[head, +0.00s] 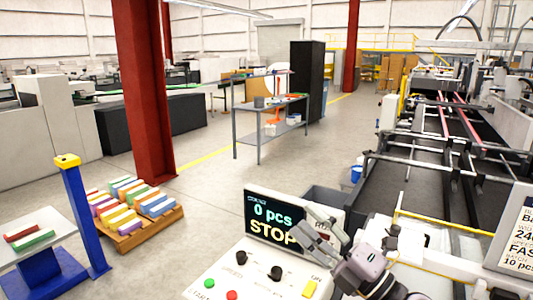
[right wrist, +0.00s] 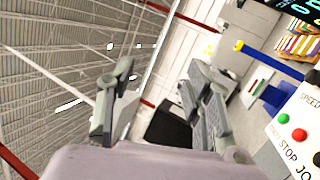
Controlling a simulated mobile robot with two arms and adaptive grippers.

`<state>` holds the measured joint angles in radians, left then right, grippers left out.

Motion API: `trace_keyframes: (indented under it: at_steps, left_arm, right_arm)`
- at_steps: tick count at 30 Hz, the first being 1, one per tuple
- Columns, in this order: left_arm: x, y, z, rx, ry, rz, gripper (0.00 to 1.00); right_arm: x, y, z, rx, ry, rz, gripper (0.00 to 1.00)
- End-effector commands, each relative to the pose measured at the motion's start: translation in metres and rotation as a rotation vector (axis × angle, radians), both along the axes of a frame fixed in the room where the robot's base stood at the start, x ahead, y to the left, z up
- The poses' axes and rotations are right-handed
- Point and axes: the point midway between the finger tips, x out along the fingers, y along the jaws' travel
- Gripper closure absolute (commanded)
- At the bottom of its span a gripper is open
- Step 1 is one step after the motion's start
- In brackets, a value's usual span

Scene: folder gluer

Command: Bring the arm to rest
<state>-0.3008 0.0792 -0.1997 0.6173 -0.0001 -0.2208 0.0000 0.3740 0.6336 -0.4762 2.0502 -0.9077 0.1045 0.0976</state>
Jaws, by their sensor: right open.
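My right gripper (head: 318,228) is in the lower middle of the head view, in front of the control panel's screen. Its fingers reach up and left, covering the right part of the screen. In the right wrist view the two fingers (right wrist: 160,100) stand well apart with nothing between them. The control panel (head: 215,282) has a dark screen (head: 268,215) reading "0 pcs" and "STOP", black knobs, a green button, a red button and a yellow switch. Part of the panel shows at the right edge of the right wrist view (right wrist: 290,110). My left gripper is not in view.
A long machine (head: 440,150) with rails runs along the right. A pallet (head: 150,232) of coloured stacks and a blue post (head: 82,220) stand at left. A red column (head: 145,90) rises behind them. A grey table (head: 270,108) stands farther back. The middle floor is clear.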

Motion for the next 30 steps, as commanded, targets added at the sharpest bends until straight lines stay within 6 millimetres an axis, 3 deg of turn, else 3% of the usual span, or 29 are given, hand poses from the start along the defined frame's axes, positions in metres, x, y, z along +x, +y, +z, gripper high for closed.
trace_keyframes:
  at_steps: [5, 8, 11, 13, 15, 18, 21, 30]
  left_arm:
    - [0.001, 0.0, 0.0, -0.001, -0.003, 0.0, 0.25]
    - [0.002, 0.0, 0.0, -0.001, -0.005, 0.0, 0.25]
    - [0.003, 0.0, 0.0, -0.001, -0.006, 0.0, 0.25]
    - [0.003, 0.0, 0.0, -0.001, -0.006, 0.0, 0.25]
    - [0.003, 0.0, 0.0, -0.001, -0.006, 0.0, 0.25]
    - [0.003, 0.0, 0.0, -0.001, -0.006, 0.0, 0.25]
    - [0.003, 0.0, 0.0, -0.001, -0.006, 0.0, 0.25]
    - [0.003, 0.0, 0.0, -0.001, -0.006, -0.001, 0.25]
  right_arm:
    - [0.01, -0.059, -0.051, 0.417, 0.355, -0.263, 0.53]
    - [0.002, -0.094, -0.107, 0.6, 0.594, -0.431, 0.53]
    - [-0.023, -0.121, -0.174, 0.74, 0.852, -0.599, 0.53]
    - [-0.05, -0.132, -0.219, 0.81, 1.03, -0.707, 0.53]
    - [-0.082, -0.138, -0.259, 0.86, 1.196, -0.805, 0.53]
    - [-0.128, -0.14, -0.301, 0.9, 1.401, -0.915, 0.53]
    - [-0.169, -0.138, -0.33, 0.917, 1.565, -0.999, 0.53]
    - [-0.278, -0.122, -0.372, 0.908, 1.955, -1.169, 0.53]
